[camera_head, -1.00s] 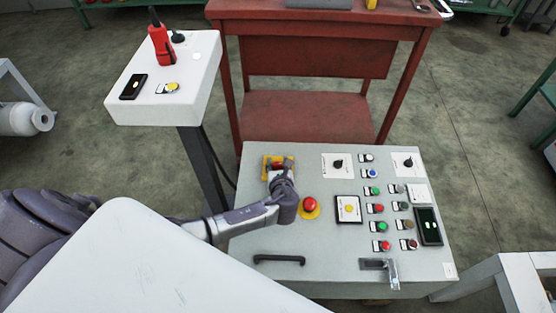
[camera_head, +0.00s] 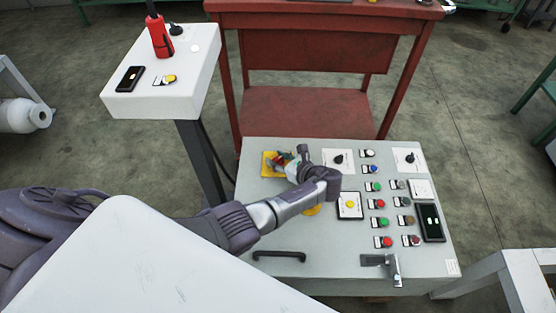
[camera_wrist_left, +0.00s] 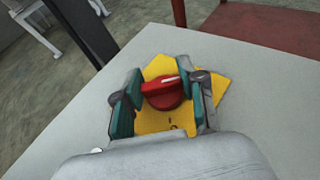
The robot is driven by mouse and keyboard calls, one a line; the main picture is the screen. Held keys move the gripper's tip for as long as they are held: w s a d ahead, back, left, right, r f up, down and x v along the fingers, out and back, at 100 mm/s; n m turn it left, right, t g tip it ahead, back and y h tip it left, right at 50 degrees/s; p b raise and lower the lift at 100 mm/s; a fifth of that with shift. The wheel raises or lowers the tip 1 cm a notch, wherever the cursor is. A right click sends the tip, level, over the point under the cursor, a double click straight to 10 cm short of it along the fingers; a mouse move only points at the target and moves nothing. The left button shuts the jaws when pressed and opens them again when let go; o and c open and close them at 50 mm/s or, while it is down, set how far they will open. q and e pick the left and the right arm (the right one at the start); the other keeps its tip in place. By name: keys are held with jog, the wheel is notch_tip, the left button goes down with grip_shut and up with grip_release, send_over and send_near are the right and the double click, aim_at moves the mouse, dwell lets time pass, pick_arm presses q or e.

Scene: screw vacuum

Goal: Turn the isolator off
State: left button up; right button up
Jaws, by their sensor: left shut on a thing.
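The isolator is a red rotary knob (camera_wrist_left: 166,92) with a white mark, on a yellow plate (camera_wrist_left: 155,122) at the back left of the grey control panel. In the wrist view the left gripper (camera_wrist_left: 164,94) has its teal-padded fingers on both sides of the knob, shut on it. In the head view the left gripper (camera_head: 290,166) reaches across the panel from the left, and its yellow plate (camera_head: 268,165) shows beside the fingers. The knob is largely hidden by the gripper there. My right gripper is not in view.
The grey panel (camera_head: 335,260) carries several buttons, two black selector knobs and a black handle (camera_head: 279,255). My left wrist covers most of the red emergency button's yellow base (camera_head: 312,211). A white pedestal box (camera_head: 180,88) stands at the left and a red table (camera_head: 305,110) behind.

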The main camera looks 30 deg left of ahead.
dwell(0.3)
pick_arm(q)
jog(key=o, duration=1.2)
jog(key=shift+c, duration=0.2)
jog(key=v, duration=1.2)
jog(key=shift+w, duration=0.1)
